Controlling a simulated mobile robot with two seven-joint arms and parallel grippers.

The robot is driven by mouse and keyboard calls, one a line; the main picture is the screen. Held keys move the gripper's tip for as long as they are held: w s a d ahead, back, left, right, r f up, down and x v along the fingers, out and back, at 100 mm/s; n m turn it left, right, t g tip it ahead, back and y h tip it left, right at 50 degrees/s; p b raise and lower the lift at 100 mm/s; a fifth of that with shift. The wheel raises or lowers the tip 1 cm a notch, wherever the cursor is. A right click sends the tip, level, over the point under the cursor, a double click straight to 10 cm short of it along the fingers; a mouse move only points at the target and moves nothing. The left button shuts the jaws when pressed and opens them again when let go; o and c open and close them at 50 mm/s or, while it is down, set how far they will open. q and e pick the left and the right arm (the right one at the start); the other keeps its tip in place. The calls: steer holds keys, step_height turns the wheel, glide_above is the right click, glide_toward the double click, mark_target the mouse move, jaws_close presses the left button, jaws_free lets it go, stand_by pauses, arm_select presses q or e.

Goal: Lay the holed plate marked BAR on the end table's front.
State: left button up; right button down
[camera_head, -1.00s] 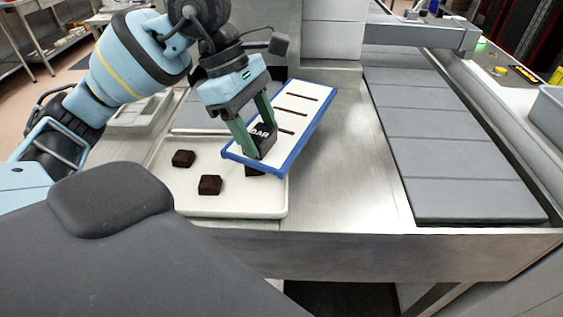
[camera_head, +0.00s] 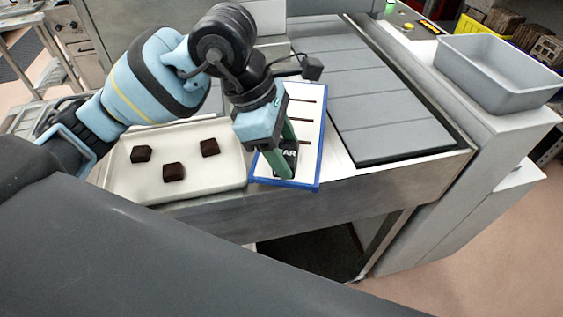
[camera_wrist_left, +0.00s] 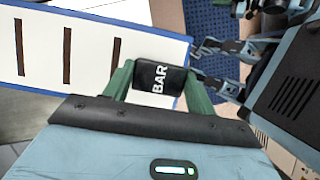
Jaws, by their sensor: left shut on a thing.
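The holed plate marked BAR (camera_head: 310,112) is white with a blue rim, dark slots and a black block lettered BAR at its near end. My left gripper (camera_head: 288,165) is shut on that black block; its green fingers sit on both sides of it in the left wrist view (camera_wrist_left: 158,85). The plate is over the metal table, right of the white tray; I cannot tell whether it touches the surface. The arm hides part of its left side.
The white tray (camera_head: 222,180) holds three dark brown pieces. Grey slabs (camera_head: 390,140) form a belt on the right. A grey bin (camera_head: 500,100) stands on a white cabinet farther right. The table's front edge drops to the floor.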

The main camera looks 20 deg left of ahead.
arm_select(q)
steer(key=shift+f, duration=1.8)
steer(key=shift+f, duration=0.2)
steer(key=o, duration=1.2)
steer(key=shift+r, duration=0.15)
steer(key=shift+o, duration=0.2)
steer(key=v, duration=1.2)
